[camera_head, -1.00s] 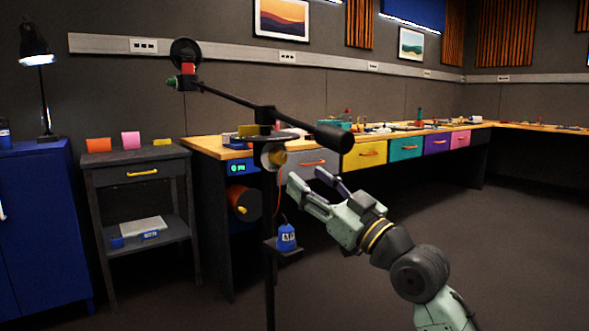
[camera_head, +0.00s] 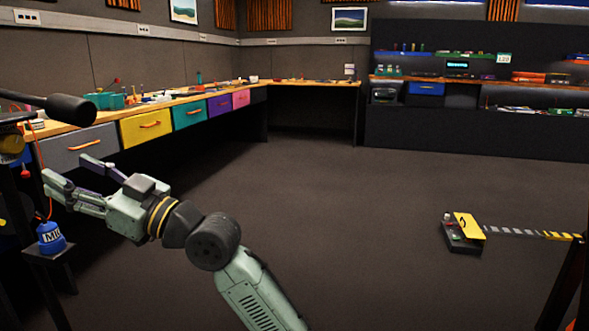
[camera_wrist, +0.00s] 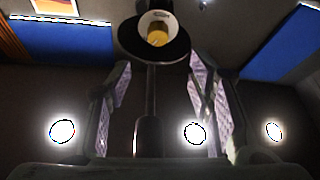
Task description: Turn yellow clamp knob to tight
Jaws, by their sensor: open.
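The yellow clamp knob (camera_wrist: 158,35) shows in the wrist view inside a pale ring on a dark round part, above a vertical dark post. In the head view the knob (camera_head: 11,144) is at the left edge and partly cut off. My gripper (camera_head: 66,169) is open and empty, with its fingers pointing left toward the stand. In the wrist view my gripper (camera_wrist: 160,70) has a finger on each side of the post, and the knob lies beyond the fingertips. I see no contact with the knob. The tight mark is not readable.
A blue weight (camera_head: 51,238) sits on a small dark shelf of the stand, below my gripper. A dark boom end (camera_head: 71,108) is above it. The workbench with coloured drawers (camera_head: 146,127) runs behind. A floor box with a yellow plate (camera_head: 468,227) lies right; the middle floor is clear.

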